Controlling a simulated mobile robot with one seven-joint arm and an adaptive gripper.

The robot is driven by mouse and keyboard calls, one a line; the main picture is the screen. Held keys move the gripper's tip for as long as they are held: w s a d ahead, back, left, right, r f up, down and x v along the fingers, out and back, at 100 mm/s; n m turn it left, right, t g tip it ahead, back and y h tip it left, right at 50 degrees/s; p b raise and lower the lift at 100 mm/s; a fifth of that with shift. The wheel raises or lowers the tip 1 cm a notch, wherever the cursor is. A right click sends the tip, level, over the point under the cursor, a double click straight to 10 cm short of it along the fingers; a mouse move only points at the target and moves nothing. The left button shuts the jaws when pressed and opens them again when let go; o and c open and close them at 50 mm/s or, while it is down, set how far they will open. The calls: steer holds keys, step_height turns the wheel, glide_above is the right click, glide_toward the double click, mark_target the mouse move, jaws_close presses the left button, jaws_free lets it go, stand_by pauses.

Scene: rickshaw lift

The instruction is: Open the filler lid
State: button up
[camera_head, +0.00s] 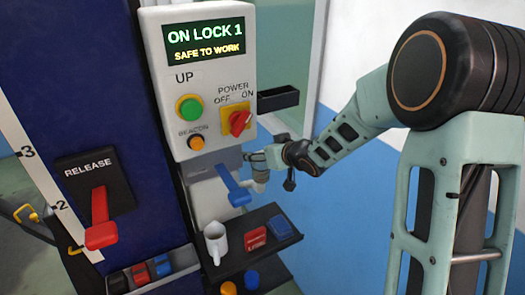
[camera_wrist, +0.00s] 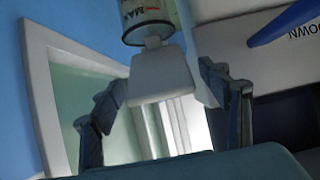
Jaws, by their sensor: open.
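The pale grey filler lid (camera_wrist: 163,77) is a flat flap in the upper middle of the wrist view. It adjoins a clear reservoir (camera_wrist: 150,22) with red and dark marking. My gripper (camera_wrist: 165,98) is open, with one dark finger on each side of the lid. The left finger shows a gap to the lid; I cannot tell whether the right finger touches it. In the head view, my gripper (camera_head: 260,160) is beside the console, right of the blue lever (camera_head: 232,184). The lid cannot be made out there.
The control box (camera_head: 200,85) reads "ON LOCK 1, SAFE TO WORK". A red release lever (camera_head: 101,222) is on the blue column. A black tray (camera_head: 278,99) is behind.

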steer(key=v, duration=1.2)
steer(key=shift+c, duration=0.7)
